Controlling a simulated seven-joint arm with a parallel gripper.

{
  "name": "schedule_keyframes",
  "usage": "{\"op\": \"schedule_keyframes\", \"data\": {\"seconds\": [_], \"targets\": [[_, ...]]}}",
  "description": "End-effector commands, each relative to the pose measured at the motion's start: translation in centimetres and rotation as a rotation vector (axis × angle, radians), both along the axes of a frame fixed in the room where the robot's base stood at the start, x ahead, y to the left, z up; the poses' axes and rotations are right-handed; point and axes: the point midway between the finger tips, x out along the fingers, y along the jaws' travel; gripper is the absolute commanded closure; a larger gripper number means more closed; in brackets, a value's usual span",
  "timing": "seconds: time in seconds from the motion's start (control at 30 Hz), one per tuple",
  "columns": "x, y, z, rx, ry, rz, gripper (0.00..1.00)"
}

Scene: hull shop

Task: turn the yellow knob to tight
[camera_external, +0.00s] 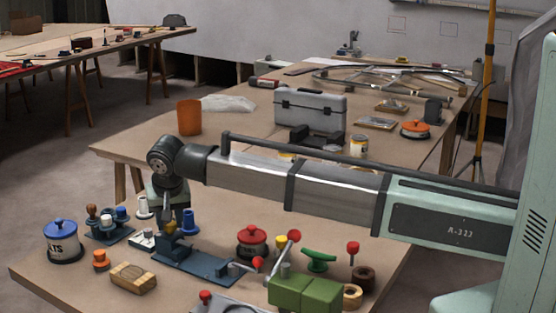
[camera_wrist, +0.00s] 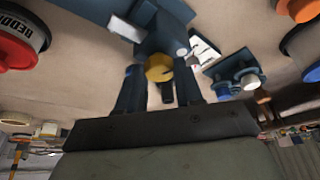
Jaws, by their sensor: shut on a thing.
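The yellow knob (camera_external: 171,229) sits on the left end of a dark blue fixture (camera_external: 200,266) on the table. In the wrist view the yellow knob (camera_wrist: 159,67) shows round, with a dark mark on its face, between my two dark blue fingers. My gripper (camera_external: 172,220) points down at the knob from above, and in the wrist view my gripper (camera_wrist: 160,72) is shut on it. The fingers partly hide the knob in the outside view. I cannot read any tight mark or how far the knob is turned.
A blue-lidded jar (camera_external: 62,242), an orange knob (camera_external: 101,260) and a wooden block (camera_external: 133,277) stand left of the fixture. A grey toolbox (camera_external: 310,113) stands farther back.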

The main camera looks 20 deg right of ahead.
Motion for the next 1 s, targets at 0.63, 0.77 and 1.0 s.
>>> {"op": "schedule_keyframes", "data": {"seconds": [0.63, 0.77, 1.0], "targets": [[0.12, 0.51, -0.09, -0.001, 0.003, -0.524, 0.95], [0.12, 0.52, -0.09, 0.000, 0.003, -0.581, 0.95], [0.08, 0.49, -0.11, -0.001, 0.003, -0.636, 0.95]]}}
